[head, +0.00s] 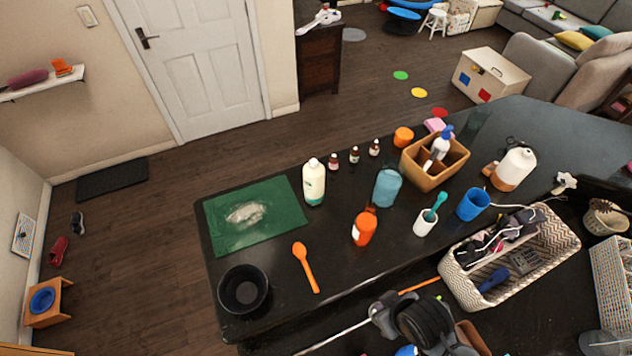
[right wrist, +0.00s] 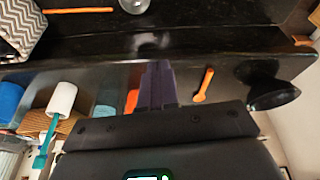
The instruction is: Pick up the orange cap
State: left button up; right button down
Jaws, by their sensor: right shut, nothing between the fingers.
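A short round orange piece (head: 403,137), like a cap or lid, stands on the black counter just left of the wooden caddy. An orange bottle (head: 364,228) stands nearer the front edge with a small dark top; whether a cap is loose there I cannot tell. In the right wrist view a bit of orange (right wrist: 131,101) shows beside my fingers, mostly hidden. My right gripper (right wrist: 158,68) is shut and empty, its dark fingers together, apart from any object. My left gripper is not in view.
An orange spoon (head: 305,267) and a black bowl (head: 243,290) lie at the left front. A blue jar (head: 387,188), a white cup with a teal brush (head: 425,222), a blue cup (head: 472,204) and a woven basket (head: 555,243) crowd the right. A green mat (head: 285,235) lies left.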

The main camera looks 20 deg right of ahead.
grip_release()
dwell(0.7)
